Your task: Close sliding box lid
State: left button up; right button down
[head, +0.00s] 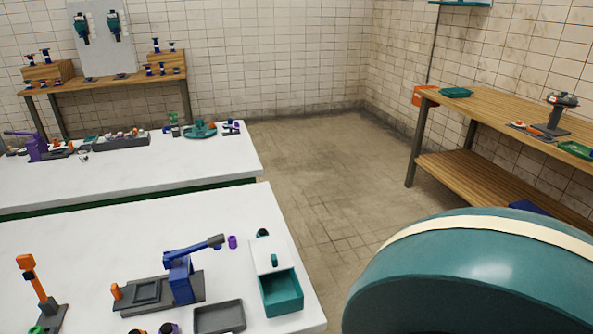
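The sliding box (282,294) is teal and stands at the right end of the near white table. Its white lid (265,248) with a small teal knob (274,260) sits toward the far side of the box. The lid is slid back, so the near part of the box is open and its inside shows, with nothing visible in it. Neither of my grippers is in view.
The near white table (90,240) also holds a blue-purple lever device (180,278), a grey tray (219,317), an orange-topped stand (36,280) and a small purple piece (232,242). A rounded teal part of mine blocks the lower right. Floor (330,170) beyond is clear.

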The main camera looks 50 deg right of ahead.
aim_at(269, 253)
jog(key=k+l, duration=0.15)
jog(key=l, duration=0.25)
jog(key=k+l, duration=0.1)
jog(key=l, duration=0.35)
jog(key=k+l, duration=0.15)
jog(key=l, duration=0.25)
jog(key=k+l, duration=0.15)
jog(key=l, duration=0.3)
jog(key=i+j, duration=0.25)
